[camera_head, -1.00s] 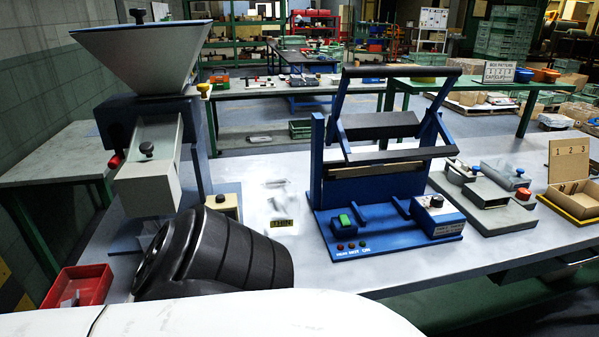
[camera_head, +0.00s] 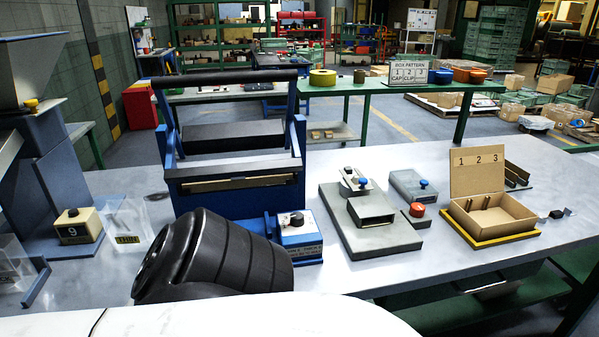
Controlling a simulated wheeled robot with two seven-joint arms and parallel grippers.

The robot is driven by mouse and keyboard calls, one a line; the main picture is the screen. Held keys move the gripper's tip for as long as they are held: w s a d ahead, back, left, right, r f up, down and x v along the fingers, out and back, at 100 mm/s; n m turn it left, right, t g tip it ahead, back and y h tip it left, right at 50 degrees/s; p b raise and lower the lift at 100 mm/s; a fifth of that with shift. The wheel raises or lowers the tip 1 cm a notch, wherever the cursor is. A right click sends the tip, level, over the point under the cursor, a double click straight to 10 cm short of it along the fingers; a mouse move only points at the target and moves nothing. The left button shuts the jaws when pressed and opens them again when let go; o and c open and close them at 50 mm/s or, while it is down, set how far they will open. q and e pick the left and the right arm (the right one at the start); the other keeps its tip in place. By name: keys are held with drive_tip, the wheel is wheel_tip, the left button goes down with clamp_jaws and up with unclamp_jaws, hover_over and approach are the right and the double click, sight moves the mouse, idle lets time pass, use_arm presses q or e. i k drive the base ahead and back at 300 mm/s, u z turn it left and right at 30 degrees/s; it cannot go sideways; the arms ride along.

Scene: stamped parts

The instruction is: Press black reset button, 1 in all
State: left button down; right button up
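A small cream counter box (camera_head: 80,232) showing a 9 stands at the left of the table, beside the blue hopper machine. A small black button (camera_head: 72,212) sits on its top; it is too small to tell whether it is pressed in. Neither of my grippers is in view. A dark, ribbed part of my own body fills the lower left middle, to the right of the counter box and apart from it in the picture.
A blue sealing machine (camera_head: 235,190) with a knobbed control box (camera_head: 299,240) stands behind my dark part. Right of it are a grey fixture (camera_head: 365,240), a red button (camera_head: 417,210) and an open cardboard box (camera_head: 490,218). The table's front right is clear.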

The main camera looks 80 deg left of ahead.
sight(72, 212)
drive_tip(key=u, duration=3.25)
